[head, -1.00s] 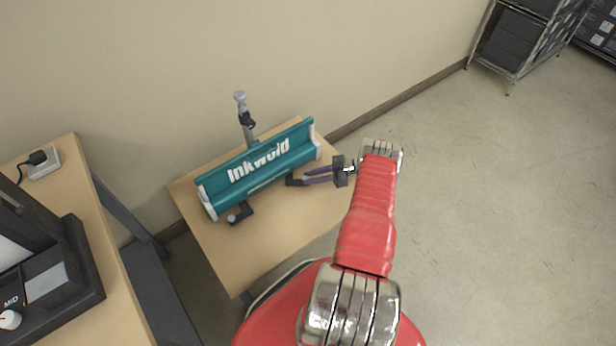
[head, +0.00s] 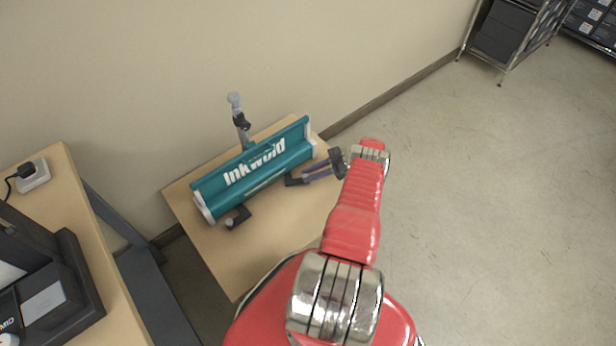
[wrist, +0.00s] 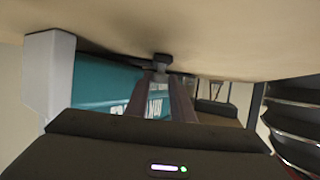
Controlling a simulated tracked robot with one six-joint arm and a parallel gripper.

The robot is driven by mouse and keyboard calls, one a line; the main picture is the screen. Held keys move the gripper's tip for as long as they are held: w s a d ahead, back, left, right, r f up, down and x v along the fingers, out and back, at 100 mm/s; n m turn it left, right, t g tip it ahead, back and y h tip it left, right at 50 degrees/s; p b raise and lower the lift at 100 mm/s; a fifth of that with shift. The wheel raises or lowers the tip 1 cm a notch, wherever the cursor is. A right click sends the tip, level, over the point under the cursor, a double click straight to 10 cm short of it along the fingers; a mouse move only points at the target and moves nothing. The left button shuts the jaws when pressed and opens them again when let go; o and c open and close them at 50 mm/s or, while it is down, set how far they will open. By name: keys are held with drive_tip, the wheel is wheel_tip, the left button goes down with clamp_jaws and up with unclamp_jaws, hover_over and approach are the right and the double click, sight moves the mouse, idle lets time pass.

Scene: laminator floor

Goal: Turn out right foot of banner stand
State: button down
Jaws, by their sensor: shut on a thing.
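The teal banner stand (head: 255,170), lettered "Inkwoid" with pale end caps, lies on a small wooden table (head: 250,248). Its left foot (head: 238,218), dark with a pale knob, sticks out from the front. The dark right foot (head: 295,181) shows at the front near the right end. My gripper (head: 306,173), with purple fingers, reaches in from the right and is shut on this foot. The wrist view shows the foot's dark end (wrist: 162,61) at the fingertips, with the stand (wrist: 105,84) behind. The exact foot angle is hard to tell.
A grey post with a dark clamp (head: 240,122) rises behind the stand, near the wall. A desk (head: 75,190) with a black machine (head: 62,290) and a power socket (head: 33,174) is at left. A wire shelf (head: 505,45) stands far right. Floor on the right is clear.

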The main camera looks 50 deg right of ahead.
drive_tip(key=c, duration=1.6)
unclamp_jaws()
drive_tip(key=shift+w+d+r, duration=0.1)
drive_tip(key=shift+w+d, duration=0.15)
drive_tip(key=shift+w, duration=0.05)
drive_tip(key=shift+c, duration=0.2)
drive_tip(key=shift+o, duration=0.3)
drive_tip(key=shift+s, duration=0.15)
drive_tip(key=shift+s, duration=0.1)
drive_tip(key=shift+r, duration=0.1)
wheel_tip(320, 180, up, 10)
drive_tip(key=shift+f, duration=0.2)
